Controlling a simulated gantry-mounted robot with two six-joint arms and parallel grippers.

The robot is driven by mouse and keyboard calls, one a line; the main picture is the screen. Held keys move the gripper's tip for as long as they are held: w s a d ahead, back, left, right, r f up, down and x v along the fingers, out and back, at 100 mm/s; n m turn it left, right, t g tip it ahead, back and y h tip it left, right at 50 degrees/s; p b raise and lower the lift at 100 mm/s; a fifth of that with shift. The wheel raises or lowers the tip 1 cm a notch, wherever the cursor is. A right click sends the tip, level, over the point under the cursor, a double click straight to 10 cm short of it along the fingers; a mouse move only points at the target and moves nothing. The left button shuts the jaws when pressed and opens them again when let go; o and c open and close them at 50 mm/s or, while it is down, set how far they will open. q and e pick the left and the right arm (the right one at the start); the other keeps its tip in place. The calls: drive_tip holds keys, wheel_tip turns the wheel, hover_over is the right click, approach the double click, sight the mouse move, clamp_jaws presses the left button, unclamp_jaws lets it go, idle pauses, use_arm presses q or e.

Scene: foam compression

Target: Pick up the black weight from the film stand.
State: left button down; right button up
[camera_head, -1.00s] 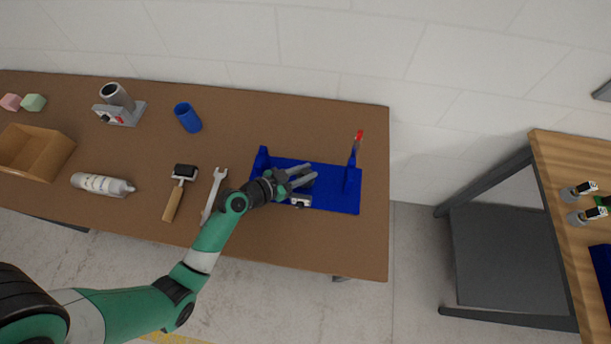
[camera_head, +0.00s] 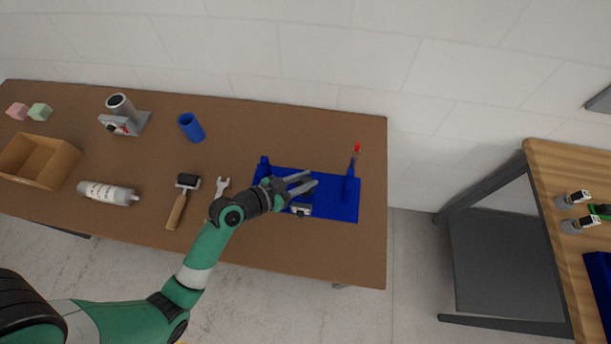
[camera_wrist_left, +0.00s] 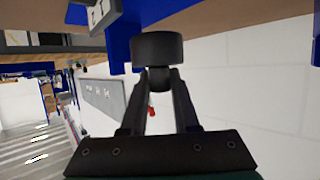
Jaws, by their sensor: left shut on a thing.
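The blue film stand (camera_head: 336,208) lies at the right end of the brown table, with uprights at its left and right ends. My left gripper (camera_head: 308,184) reaches over the stand from the left, its fingers above the base between the uprights. In the left wrist view the black weight (camera_wrist_left: 157,50), a short cylinder with a narrower neck, sits at the fingertips. The gripper (camera_wrist_left: 160,80) is shut on its neck. Blue stand parts (camera_wrist_left: 121,42) show just behind the weight. The weight is hard to make out in the head view. My right gripper is not in view.
A small silver block (camera_head: 301,210) sits on the stand's front. A red-tipped piece (camera_head: 357,148) stands at its right upright. A wrench (camera_head: 222,187), roller (camera_head: 180,200), bottle (camera_head: 107,193), blue cup (camera_head: 191,128) and wooden box (camera_head: 38,160) lie to the left.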

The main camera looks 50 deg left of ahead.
use_arm(q)
drive_tip(key=s+d+r+p, duration=0.2)
drive_tip(key=s+d+r, duration=0.5)
drive_tip(key=s+d, duration=0.1)
drive_tip(key=shift+s+d+r+p, duration=0.15)
drive_tip(key=shift+s+r+p, duration=0.05)
drive_tip(key=shift+p, duration=0.15)
